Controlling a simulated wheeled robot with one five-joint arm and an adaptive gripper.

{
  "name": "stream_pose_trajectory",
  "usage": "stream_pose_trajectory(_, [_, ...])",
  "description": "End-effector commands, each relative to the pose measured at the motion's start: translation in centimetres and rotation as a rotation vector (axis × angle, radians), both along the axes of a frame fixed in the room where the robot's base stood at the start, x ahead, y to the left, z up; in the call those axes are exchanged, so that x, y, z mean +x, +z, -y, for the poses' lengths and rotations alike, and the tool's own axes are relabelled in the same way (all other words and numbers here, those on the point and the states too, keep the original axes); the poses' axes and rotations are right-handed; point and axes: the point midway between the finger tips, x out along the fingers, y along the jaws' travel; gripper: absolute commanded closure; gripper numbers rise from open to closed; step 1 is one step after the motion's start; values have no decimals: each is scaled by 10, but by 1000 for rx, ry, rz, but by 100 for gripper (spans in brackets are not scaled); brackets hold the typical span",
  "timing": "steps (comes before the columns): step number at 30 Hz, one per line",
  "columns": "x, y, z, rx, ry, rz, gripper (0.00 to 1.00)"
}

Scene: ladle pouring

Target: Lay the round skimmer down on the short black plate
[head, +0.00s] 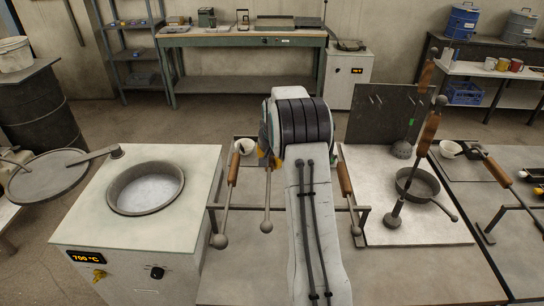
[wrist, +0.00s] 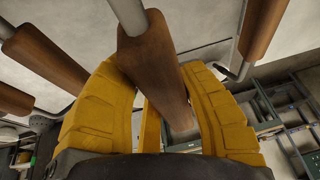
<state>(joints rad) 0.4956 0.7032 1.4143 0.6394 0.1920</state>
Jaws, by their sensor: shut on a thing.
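My gripper (wrist: 155,72) has yellow fingers closed around a brown wooden handle (wrist: 152,48) in the wrist view. In the head view my arm hides most of the gripper; a thin metal rod with a small rounded end (head: 266,226) hangs just below it, apparently the same tool. I cannot tell whether it is the round skimmer. Similar wooden-handled tools hang on either side, left (head: 232,168) and right (head: 344,178). A dark plate (head: 370,118) stands upright at the right; a flat dark plate (head: 482,168) lies farther right. I cannot tell which is the short black plate.
A furnace (head: 75,215) with a round opening stands at the left. A round pan (head: 432,181) and two upright wooden-handled tools (head: 427,133) occupy the light board at the right. The front right of the table (head: 420,275) is clear.

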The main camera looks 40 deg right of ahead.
Motion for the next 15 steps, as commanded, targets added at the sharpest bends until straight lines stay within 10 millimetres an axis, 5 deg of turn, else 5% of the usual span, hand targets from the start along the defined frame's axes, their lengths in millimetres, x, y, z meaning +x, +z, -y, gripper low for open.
stream_pose_trajectory(15, [1,-37,0,-2,0,4,100])
